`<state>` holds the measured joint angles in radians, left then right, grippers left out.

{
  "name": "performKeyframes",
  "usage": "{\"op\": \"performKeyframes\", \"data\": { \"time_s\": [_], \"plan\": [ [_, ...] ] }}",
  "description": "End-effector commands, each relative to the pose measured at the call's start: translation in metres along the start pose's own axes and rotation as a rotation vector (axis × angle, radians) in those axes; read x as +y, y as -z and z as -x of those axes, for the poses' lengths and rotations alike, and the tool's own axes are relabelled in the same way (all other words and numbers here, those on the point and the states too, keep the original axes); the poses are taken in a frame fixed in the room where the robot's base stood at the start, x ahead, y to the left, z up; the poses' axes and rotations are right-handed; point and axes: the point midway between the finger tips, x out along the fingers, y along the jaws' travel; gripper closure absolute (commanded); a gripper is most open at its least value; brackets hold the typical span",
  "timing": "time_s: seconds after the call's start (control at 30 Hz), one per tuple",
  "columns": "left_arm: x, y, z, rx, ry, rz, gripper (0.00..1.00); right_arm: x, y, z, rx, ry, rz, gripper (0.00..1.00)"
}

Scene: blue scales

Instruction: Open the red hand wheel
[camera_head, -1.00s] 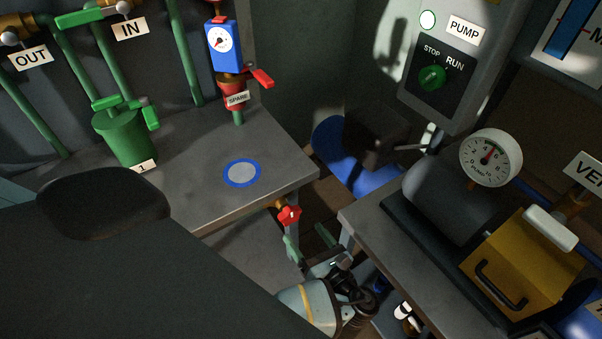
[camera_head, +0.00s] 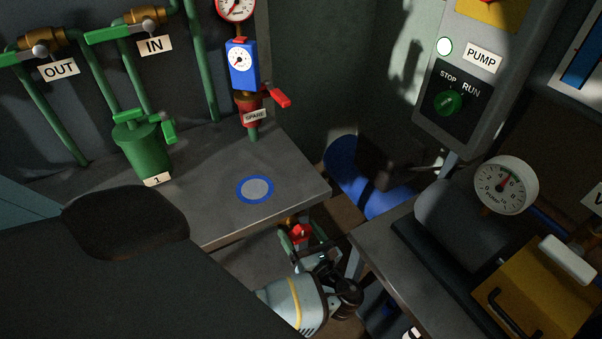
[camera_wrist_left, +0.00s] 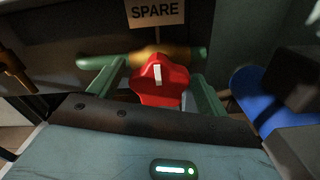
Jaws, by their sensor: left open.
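The red hand wheel (camera_head: 299,233) sits on a brass fitting just below the front edge of the grey bench. In the left wrist view the red hand wheel (camera_wrist_left: 159,80) is lobed, with a white mark that points upward. My left gripper (camera_head: 307,247) is open, with its green fingers on either side of the wheel. In the left wrist view the fingers of my left gripper (camera_wrist_left: 157,88) reach forward to the left and right of the wheel. I cannot tell whether they touch it. My right gripper is not in view.
The grey bench (camera_head: 215,205) overhangs the wheel area. A second table (camera_head: 385,255) with a pump gauge (camera_head: 506,185) stands close to the right of my left arm. A SPARE label (camera_wrist_left: 155,12) hangs above the wheel. A blue round object (camera_head: 362,180) lies behind.

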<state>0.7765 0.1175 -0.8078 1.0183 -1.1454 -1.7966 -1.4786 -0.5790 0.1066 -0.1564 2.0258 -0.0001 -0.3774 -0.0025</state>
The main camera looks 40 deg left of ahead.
Motion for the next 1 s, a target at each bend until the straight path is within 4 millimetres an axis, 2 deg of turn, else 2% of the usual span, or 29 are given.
{"op": "performKeyframes", "data": {
  "time_s": [0.07,0.4,0.73,1.0],
  "plan": [
    [-0.0001,-0.0001,0.0,0.0,0.0,0.0,0.24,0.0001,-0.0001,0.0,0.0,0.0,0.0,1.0],
    [-0.0001,-0.0001,0.0003,0.0,0.0,0.0,0.67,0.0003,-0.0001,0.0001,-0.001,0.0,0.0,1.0],
    [0.0001,-0.0004,0.0005,0.0,0.0,0.051,0.67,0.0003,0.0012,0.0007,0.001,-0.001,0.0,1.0],
    [0.0005,-0.0006,0.0003,0.0,-0.001,0.228,0.67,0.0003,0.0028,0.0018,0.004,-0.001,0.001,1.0]
  ]
}}
